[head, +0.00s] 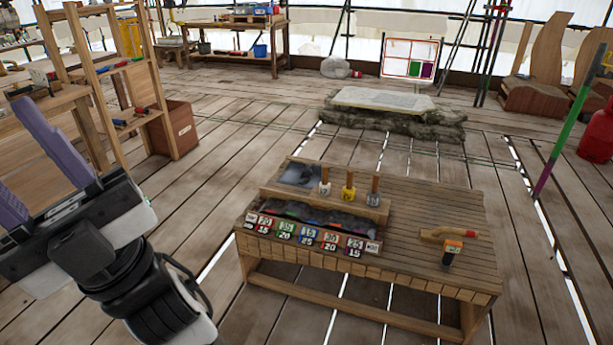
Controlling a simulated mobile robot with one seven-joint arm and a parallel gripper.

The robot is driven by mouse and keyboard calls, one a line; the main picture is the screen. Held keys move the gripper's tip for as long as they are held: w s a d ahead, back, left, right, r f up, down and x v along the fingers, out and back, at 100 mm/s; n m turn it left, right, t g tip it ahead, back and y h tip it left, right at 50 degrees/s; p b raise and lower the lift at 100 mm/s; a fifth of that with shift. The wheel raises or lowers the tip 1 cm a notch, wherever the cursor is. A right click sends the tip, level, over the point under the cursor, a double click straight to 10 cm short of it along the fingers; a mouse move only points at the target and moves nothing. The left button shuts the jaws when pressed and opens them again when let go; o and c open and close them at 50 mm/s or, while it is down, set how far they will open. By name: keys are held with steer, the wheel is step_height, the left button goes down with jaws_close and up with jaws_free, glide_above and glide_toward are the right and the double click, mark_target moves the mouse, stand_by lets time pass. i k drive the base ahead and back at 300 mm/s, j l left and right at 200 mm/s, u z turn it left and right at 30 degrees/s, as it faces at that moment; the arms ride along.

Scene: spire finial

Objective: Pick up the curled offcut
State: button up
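A dark grey sheet-like piece (300,174) lies at the back left corner of a low slatted wooden table (430,205). Its surface looks uneven, and it may be the curled offcut; it is too small here to be sure. My gripper (14,145) is at the left edge of the head view, with two purple fingers spread apart and nothing between them. It is well to the left of the table and apart from it. One finger is partly cut off by the picture edge.
A wooden shelf (125,90) stands left. A stone-like slab (385,100) lies behind. Floor around the table is mostly clear.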

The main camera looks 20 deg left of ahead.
mark_target(305, 178)
steer(key=i+j+u, duration=0.1)
steer(key=i+j, duration=0.75)
steer(key=i+j+u, duration=0.15)
steer(key=i+j, duration=0.25)
steer(key=i, duration=0.2)
steer(key=i+j, duration=0.35)
steer(key=i, duration=0.15)
steer(key=i+j+u, duration=0.15)
steer(key=i+j, duration=0.2)
steer(key=i, duration=0.15)
